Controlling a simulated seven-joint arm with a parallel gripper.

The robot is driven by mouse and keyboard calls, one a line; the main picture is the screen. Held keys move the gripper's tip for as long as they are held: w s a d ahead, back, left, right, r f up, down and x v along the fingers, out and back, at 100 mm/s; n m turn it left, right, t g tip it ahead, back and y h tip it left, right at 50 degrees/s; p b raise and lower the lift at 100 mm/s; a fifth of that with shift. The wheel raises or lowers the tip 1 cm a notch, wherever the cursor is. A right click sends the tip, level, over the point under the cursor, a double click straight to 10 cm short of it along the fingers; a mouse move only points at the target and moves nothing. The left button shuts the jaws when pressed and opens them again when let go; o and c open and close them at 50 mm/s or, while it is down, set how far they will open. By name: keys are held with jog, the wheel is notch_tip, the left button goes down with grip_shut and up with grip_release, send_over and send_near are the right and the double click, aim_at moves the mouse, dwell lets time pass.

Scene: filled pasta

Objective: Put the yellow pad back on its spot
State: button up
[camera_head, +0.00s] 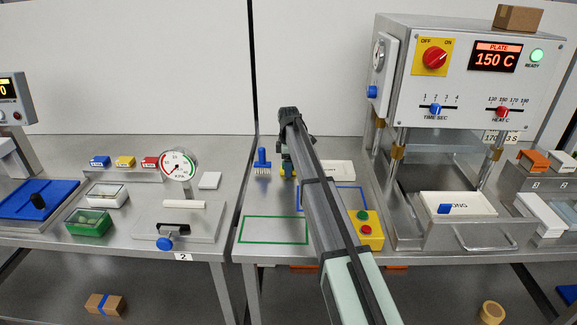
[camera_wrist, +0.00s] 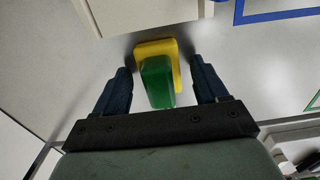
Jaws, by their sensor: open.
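A yellow pad (camera_wrist: 158,46) with a green block-shaped part (camera_wrist: 156,82) on it shows in the wrist view, on the grey metal bench between my fingers. My gripper (camera_wrist: 160,66) is open around it, with a gap visible on both sides. In the head view my gripper (camera_head: 287,168) is low over the back of the middle bench, and only a sliver of yellow shows beside it; my arm hides the rest. A green outline (camera_head: 273,243) and a blue outline (camera_head: 361,189) mark the bench. I cannot tell which spot is the pad's.
A blue brush (camera_head: 262,160) stands just left of my gripper. A white box (camera_head: 338,170) lies close on the right. A yellow button box (camera_head: 369,230) and the heated press (camera_head: 455,75) stand further right. The area inside the green outline is clear.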

jog(key=shift+r, duration=0.1)
notch_tip(320, 180, up, 12)
dwell(0.7)
